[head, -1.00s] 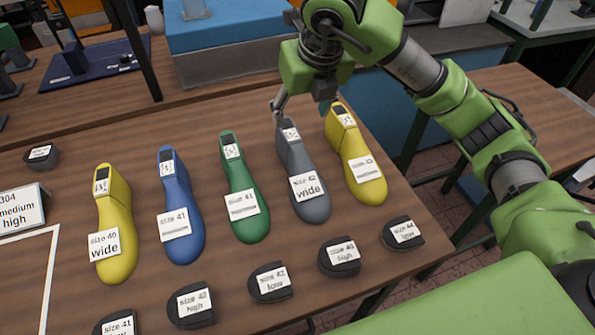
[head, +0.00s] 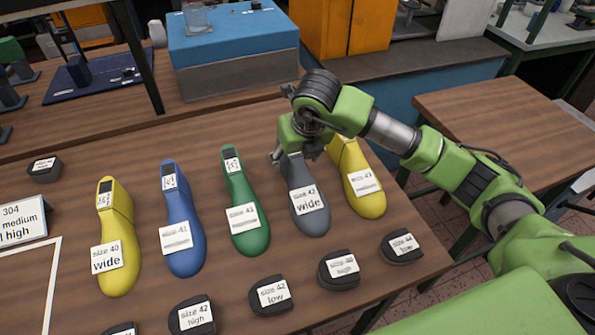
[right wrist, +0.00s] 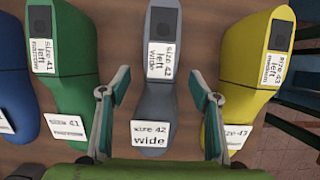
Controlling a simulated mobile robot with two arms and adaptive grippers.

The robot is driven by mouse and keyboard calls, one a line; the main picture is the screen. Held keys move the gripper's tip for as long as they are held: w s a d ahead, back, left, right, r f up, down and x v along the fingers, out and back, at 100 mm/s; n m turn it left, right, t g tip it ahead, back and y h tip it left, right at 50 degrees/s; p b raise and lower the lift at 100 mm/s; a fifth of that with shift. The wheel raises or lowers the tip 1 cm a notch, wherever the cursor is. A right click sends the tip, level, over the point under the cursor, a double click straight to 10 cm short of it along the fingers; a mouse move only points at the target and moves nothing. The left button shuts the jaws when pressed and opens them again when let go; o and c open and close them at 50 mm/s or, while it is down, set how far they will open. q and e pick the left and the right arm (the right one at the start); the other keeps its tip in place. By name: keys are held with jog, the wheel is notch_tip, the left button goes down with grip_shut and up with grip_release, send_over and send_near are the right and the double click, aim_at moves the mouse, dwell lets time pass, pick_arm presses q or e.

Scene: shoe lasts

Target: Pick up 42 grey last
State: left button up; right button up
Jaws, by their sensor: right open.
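The grey last (head: 310,212) stands on the wooden table between the green last (head: 246,205) and the right-hand yellow last (head: 362,190). Its label reads "size 42 wide". My right gripper (head: 294,158) is open at its upper, far end and hides part of that end. In the right wrist view the grey last (right wrist: 158,105) lies between my two spread fingers (right wrist: 160,85), with a gap on each side. A second label there reads "size 42 left wide". My left gripper is not in view.
A blue last (head: 182,235) and another yellow last (head: 117,250) stand further left. Several dark labelled blocks, such as the "size 42 low" one (head: 271,297), line the near edge. A blue-topped box (head: 225,45) stands behind.

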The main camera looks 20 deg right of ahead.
jog(key=shift+x, duration=1.1)
grip_shut()
jog(key=shift+w+r, duration=0.15)
